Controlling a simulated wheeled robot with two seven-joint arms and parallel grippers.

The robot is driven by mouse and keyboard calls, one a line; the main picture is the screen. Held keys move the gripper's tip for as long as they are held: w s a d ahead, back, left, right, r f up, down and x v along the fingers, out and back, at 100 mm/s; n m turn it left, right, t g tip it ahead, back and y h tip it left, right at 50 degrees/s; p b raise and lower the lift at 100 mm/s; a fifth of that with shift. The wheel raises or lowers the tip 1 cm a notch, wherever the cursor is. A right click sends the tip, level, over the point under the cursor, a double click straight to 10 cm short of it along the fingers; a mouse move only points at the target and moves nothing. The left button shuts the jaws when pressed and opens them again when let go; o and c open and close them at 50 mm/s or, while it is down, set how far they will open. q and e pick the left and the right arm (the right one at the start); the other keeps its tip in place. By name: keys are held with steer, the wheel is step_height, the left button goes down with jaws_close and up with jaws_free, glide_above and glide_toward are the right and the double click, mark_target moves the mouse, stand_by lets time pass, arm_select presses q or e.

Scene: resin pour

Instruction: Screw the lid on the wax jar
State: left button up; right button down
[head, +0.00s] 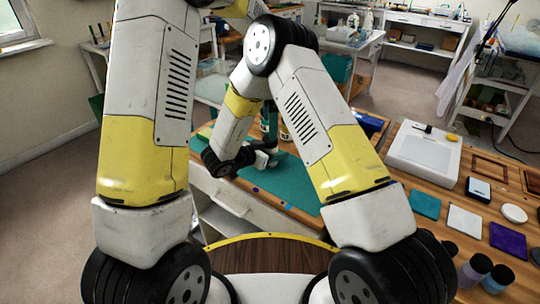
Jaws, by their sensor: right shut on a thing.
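My right gripper (268,156) is low over the teal mat (283,188) on the workbench, near the mat's back left part. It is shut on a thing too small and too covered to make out. A dark upright shape (269,121) stands just behind it. A jar with a pale label (284,133) shows between that shape and my right upper arm, partly hidden. I cannot tell whether either is the wax jar, and I cannot make out the lid. My left arm rises along the left and leaves at the top; its gripper is not in view.
A pale grey box-shaped device (424,150) sits on the bench to the right. Teal (425,204), white (464,222) and purple (508,241) squares lie in front of it. Small bottles (474,270) stand at the front right. The mat's front part is clear.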

arm_select(q)
step_height(320, 180, up, 11)
steer(key=shift+r, duration=0.15)
arm_select(e)
steer(key=c, duration=0.6)
jaws_free()
steer(key=v, duration=0.7)
steer(key=shift+s+a+r, duration=0.1)
steer(key=shift+s+a, duration=0.2)
